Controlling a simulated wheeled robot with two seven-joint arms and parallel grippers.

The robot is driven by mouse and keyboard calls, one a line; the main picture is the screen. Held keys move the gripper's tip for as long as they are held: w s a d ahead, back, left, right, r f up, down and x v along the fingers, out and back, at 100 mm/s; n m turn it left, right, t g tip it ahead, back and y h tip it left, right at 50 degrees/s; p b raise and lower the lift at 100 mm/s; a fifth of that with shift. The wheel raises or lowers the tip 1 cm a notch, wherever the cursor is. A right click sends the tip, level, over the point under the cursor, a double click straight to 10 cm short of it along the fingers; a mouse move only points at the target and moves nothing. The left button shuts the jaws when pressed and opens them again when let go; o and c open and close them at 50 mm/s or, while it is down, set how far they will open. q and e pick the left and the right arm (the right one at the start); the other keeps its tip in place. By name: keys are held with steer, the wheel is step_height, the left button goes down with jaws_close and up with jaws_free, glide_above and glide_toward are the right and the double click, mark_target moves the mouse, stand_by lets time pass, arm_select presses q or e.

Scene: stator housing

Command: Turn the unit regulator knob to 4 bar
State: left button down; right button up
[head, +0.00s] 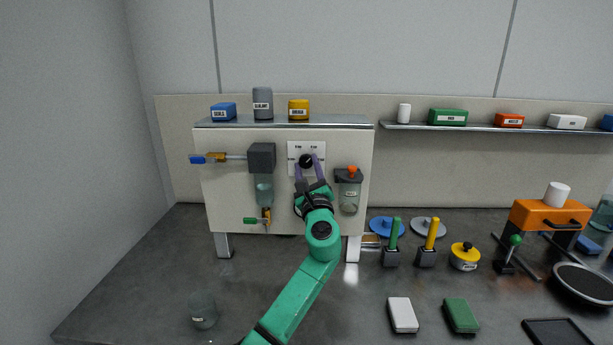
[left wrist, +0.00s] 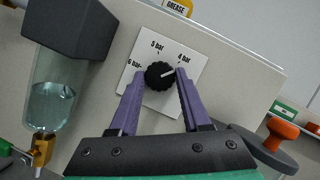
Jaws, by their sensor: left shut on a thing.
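The regulator knob (head: 306,160) is black and round, on a white scale plate (head: 293,146) on the front of the unit. In the left wrist view the knob (left wrist: 158,77) has a white pointer mark directed right and slightly up, a little below the "4 bar" label (left wrist: 184,57). The "5 bar" label is at the upper left of it and the "6 bar" label at the left. My left gripper (head: 308,166) has its purple fingers on either side of the knob and is shut on it. The right finger hides part of the plate. My right gripper is not in view.
A dark grey block (head: 262,158) with a glass bowl (head: 264,190) is left of the knob. A jar with an orange knob (head: 351,170) is close on the right. Labelled containers stand on top of the unit. A clear cup (head: 203,311) stands on the table at the front left.

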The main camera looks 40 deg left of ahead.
arm_select(q)
steer(key=shift+n+g+b, duration=0.5)
steer(key=shift+n+g, duration=0.1)
steer(key=shift+n, duration=0.9)
steer(key=shift+c, duration=1.8)
jaws_free()
steer(key=shift+d, duration=0.1)
steer(key=b+v, duration=0.4)
steer(key=v, duration=1)
steer(key=shift+d, duration=0.25)
steer(key=shift+f, duration=0.15)
